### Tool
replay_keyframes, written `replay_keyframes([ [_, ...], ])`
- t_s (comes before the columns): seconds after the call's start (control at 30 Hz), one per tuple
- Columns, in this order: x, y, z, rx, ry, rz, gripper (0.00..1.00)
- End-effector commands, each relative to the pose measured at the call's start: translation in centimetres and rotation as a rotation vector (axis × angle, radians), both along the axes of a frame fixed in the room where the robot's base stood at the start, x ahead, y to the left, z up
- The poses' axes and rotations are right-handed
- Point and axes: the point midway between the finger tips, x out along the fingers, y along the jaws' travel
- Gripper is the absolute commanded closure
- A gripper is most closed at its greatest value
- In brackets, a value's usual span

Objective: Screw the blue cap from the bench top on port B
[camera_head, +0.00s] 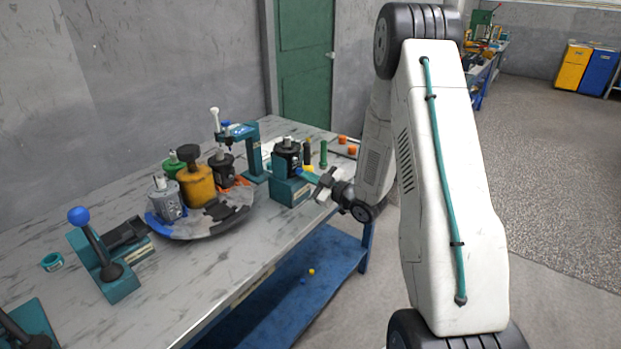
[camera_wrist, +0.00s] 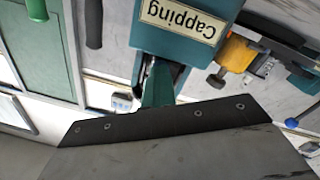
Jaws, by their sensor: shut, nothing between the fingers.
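A dark motor (camera_head: 287,158) with a light top stands upright on a teal block (camera_head: 290,191). The block's label reads "Capping", upside down in the wrist view (camera_wrist: 180,20). My gripper (camera_head: 308,177) is shut and empty at the right side of this block, close to the motor's base; I cannot tell whether it touches. Its teal fingers show together in the wrist view (camera_wrist: 158,85). I cannot make out port B or its letter. No blue cap can be identified on the bench top; a small blue spot (camera_head: 303,281) shows low on the blue under-shelf.
A round tray (camera_head: 190,231) with a yellow canister (camera_head: 196,186) and grey motors stands left of the block. A teal press (camera_head: 252,155) stands behind. A blue-knobbed lever (camera_head: 78,215) is at front left.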

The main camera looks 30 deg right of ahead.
Motion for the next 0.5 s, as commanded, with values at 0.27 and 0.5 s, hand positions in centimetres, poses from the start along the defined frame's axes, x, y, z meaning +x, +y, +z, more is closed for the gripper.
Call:
replay_keyframes([
  [0.27, 0.0, 0.07, 0.08, 0.225, 0.061, -0.001, 1.0],
  [0.5, 0.0, 0.1, 0.09, 0.261, 0.073, 0.0, 1.0],
])
